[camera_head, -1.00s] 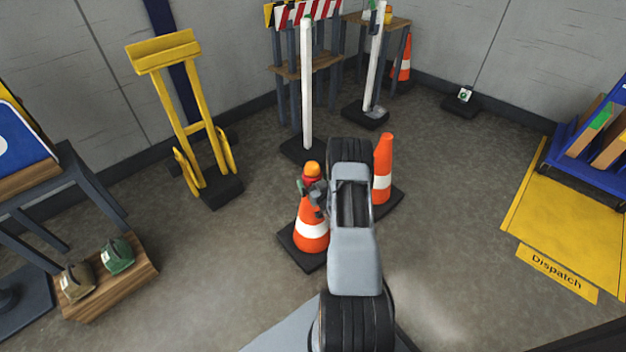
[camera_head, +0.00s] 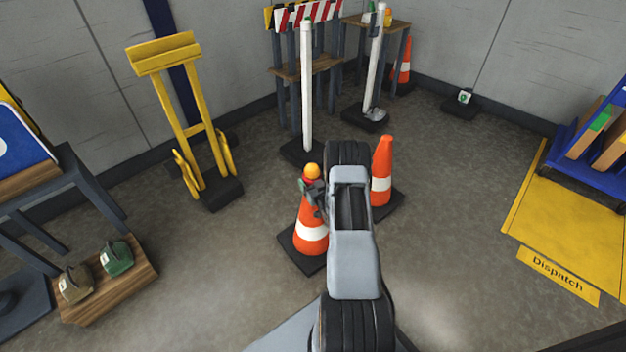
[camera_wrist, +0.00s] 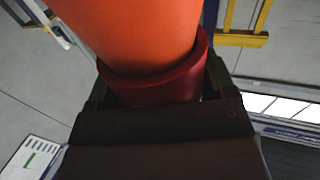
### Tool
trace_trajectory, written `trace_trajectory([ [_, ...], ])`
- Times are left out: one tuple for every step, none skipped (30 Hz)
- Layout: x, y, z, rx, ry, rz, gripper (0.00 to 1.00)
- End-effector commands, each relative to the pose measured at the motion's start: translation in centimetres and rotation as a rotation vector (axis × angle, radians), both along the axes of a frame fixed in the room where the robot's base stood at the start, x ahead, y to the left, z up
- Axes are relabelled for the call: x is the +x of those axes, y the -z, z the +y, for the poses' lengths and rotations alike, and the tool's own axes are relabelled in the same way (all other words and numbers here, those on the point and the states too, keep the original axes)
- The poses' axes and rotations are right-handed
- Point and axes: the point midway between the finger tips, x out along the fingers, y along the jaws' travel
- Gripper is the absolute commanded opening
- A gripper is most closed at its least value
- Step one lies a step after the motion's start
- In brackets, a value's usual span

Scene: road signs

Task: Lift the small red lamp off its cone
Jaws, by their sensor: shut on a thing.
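The small red lamp (camera_head: 312,171) has an orange dome, which shows above my gripper (camera_head: 313,189) in the head view. The gripper hides most of its red body there. The lamp is at the top of an orange and white cone (camera_head: 311,235) on a dark square base. In the wrist view the lamp's red body (camera_wrist: 165,85) sits between my two fingers, with the orange dome large beyond it. My gripper is shut on the red body. Whether the lamp still touches the cone is hidden by the gripper.
A second orange cone (camera_head: 382,170) stands close to the right, behind my arm. A white post (camera_head: 307,90) rises behind the lamp. A yellow stand (camera_head: 185,120) is to the left. A yellow floor area (camera_head: 570,235) lies at right, with open floor before it.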

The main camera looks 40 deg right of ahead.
Motion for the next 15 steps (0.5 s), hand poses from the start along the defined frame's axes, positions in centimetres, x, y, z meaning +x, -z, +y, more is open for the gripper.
trace_trajectory([
  [0.0,0.0,0.0,0.0,0.0,-0.001,0.44],
  [0.0,0.0,0.0,0.0,0.0,-0.001,0.44],
  [0.0,0.0,0.0,0.0,0.0,-0.001,0.44],
  [0.0,0.0,0.0,0.0,0.0,-0.001,0.44],
  [0.0,0.0,0.0,0.0,0.0,-0.001,0.44],
  [0.0,-0.1,0.0,0.0,0.0,-0.001,0.44],
  [0.0,-0.1,0.0,0.0,0.0,-0.001,0.44],
  [0.0,-0.2,0.0,0.0,0.0,-0.001,0.44],
  [0.0,-0.3,0.0,0.0,0.0,-0.001,0.44],
  [0.0,-0.5,0.0,-0.001,0.0,-0.001,0.44],
  [0.0,-0.7,0.0,-0.001,0.0,-0.001,0.44],
  [0.0,-1.1,0.0,-0.001,0.0,-0.002,0.44],
  [0.0,-1.4,0.0,-0.001,0.0,-0.002,0.44],
  [0.0,-1.8,0.0,-0.001,0.0,-0.002,0.44],
  [0.1,-2.3,0.0,-0.001,0.0,-0.002,0.44],
])
